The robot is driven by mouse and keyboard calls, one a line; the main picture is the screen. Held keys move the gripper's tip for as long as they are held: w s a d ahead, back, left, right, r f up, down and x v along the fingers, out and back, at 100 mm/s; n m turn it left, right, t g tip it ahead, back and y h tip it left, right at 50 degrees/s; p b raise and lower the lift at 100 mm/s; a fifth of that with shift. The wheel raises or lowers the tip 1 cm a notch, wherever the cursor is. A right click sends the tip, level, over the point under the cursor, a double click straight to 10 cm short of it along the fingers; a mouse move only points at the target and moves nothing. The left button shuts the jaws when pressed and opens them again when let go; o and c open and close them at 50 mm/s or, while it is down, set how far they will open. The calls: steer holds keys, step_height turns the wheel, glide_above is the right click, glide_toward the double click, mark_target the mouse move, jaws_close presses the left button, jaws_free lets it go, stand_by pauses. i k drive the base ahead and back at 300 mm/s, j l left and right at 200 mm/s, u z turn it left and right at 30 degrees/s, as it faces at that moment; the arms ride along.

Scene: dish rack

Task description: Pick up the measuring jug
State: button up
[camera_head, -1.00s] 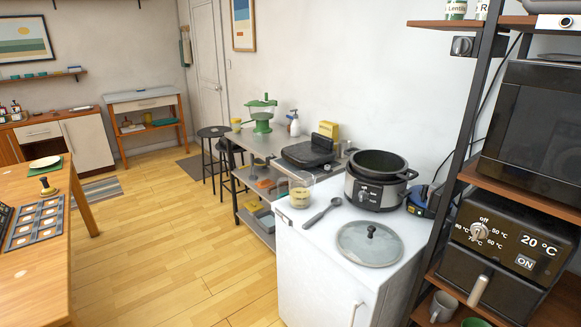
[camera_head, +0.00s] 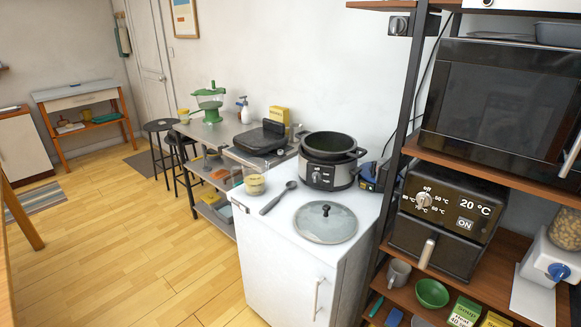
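A clear jug-like container (camera_head: 254,184) with pale yellow contents stands upright at the back left corner of the white cabinet top (camera_head: 272,218). It looks like the measuring jug; its markings are too small to read. My gripper is not in view.
A dark spoon (camera_head: 277,199), a slow cooker (camera_head: 330,165) and a glass lid (camera_head: 325,224) share the cabinet top. A metal trolley (camera_head: 222,130) stands behind left. A shelf rack with an air fryer (camera_head: 445,215) and microwave (camera_head: 498,108) is on the right. The wooden floor (camera_head: 150,245) at left is clear.

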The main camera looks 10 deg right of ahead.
mark_target(251, 178)
steer(key=i+j, duration=0.35)
steer(key=i, duration=0.15)
steer(key=i+j, duration=0.3)
steer(key=i, duration=0.25)
steer(key=i+j, duration=0.35)
steer(key=i, duration=0.15)
